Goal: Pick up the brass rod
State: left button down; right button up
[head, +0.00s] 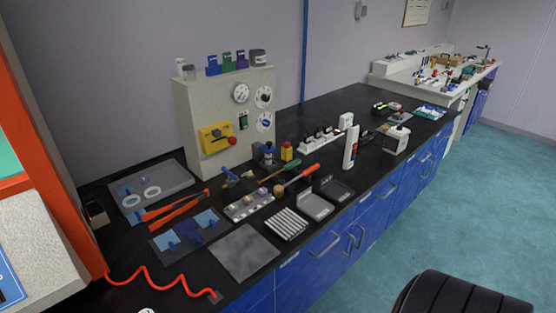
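I cannot pick out the brass rod for certain. A small brass-coloured piece (246,174) lies on the black bench top in front of the grey gauge panel, among small tools, and is too small to make out clearly. A grey tray with small round parts (249,206) lies just in front of it. Neither of my grippers is in view.
The grey panel (205,110) with gauges stands at the back of the bench. Orange-handled tongs (170,210), a ribbed plate (286,224), a flat grey plate (241,252) and dark trays (334,188) crowd the front. A white bottle (351,148) stands to the right.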

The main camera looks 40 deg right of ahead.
aim_at(294, 163)
jog(key=i+z, duration=0.1)
jog(key=z, duration=0.3)
jog(key=i+l+z, duration=0.1)
jog(key=z, duration=0.25)
jog(key=i+z, duration=0.1)
jog(key=z, duration=0.7)
